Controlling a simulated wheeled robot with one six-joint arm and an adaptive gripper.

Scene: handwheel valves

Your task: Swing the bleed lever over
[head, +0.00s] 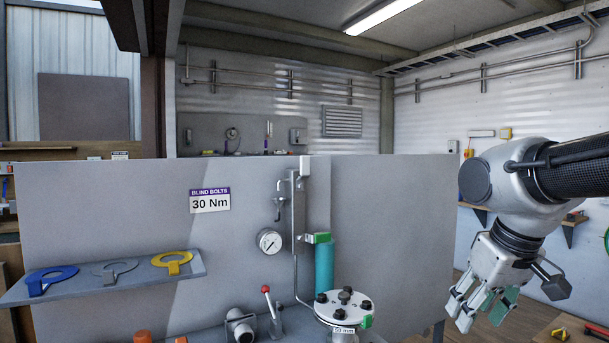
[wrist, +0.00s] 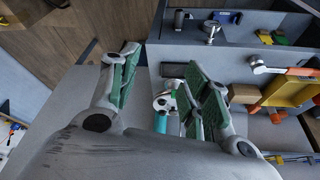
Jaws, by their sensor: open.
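A lever with a red knob (head: 269,305) stands on a fitting low in front of the grey panel in the head view, leaning slightly left. No label on it can be read, so I cannot tell for sure that it is the bleed lever. A pipe fitting (head: 239,325) is just left of it, and a bolted round flange (head: 344,306) is to its right. My gripper (head: 480,309) hangs at the right of the head view, well apart from the lever, its fingers spread and empty.
A pressure gauge (head: 269,241) and a teal cylinder (head: 324,267) are at the panel. A shelf (head: 130,282) with blue, grey and yellow ring-shaped tags juts out left. A yellow tray (wrist: 292,91) shows in the wrist view. The space between flange and gripper looks clear.

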